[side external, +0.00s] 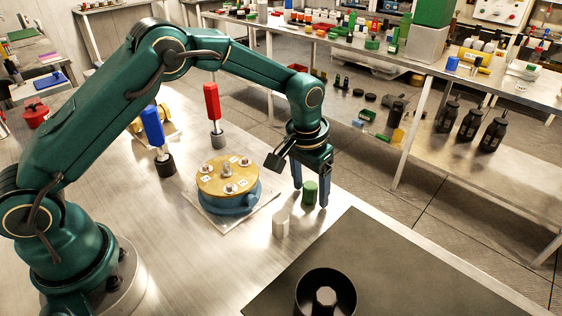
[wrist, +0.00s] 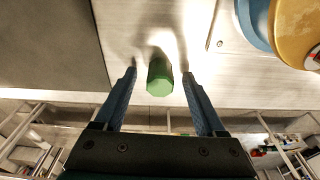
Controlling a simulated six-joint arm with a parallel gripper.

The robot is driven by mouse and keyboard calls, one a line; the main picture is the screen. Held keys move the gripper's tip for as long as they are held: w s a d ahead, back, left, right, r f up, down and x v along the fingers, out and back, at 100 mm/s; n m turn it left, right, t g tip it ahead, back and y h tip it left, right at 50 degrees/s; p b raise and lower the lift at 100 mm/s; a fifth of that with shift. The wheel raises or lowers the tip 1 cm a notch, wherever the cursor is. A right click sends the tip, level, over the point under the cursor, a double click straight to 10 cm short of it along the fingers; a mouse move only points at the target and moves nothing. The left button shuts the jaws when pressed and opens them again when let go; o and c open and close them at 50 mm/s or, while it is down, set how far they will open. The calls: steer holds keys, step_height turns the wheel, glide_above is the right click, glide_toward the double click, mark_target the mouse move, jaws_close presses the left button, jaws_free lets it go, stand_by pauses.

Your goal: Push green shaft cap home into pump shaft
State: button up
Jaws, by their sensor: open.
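The green shaft cap (side external: 309,192) stands upright on the steel bench near its far edge. It also shows in the wrist view (wrist: 159,78). My gripper (side external: 310,195) is open and points down, with one finger on each side of the cap; the wrist view shows the fingertips (wrist: 159,75) with gaps to it. A black round housing (side external: 302,295) with a pale post (side external: 325,297) in its middle sits on the dark plate at the bottom. I cannot tell for sure whether this post is the pump shaft.
A white cylinder (side external: 281,223) stands close to the cap. A blue unit with a brass top (side external: 214,178) sits left on a pale plate. Blue-handled (side external: 152,125) and red-handled (side external: 212,100) tools stand in holders behind it. The dark plate (side external: 400,270) is mostly clear.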

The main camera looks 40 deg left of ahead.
mark_target(313, 184)
jaws_close()
steer(key=shift+r, duration=0.15)
steer(key=shift+r, duration=0.6)
step_height(313, 184, up, 2)
steer(key=shift+r, duration=0.25)
steer(key=s+a+r, duration=0.3)
steer(key=a+r, duration=0.4)
steer(key=a, duration=0.4)
steer(key=shift+a+r, duration=0.1)
steer(key=shift+r, duration=0.1)
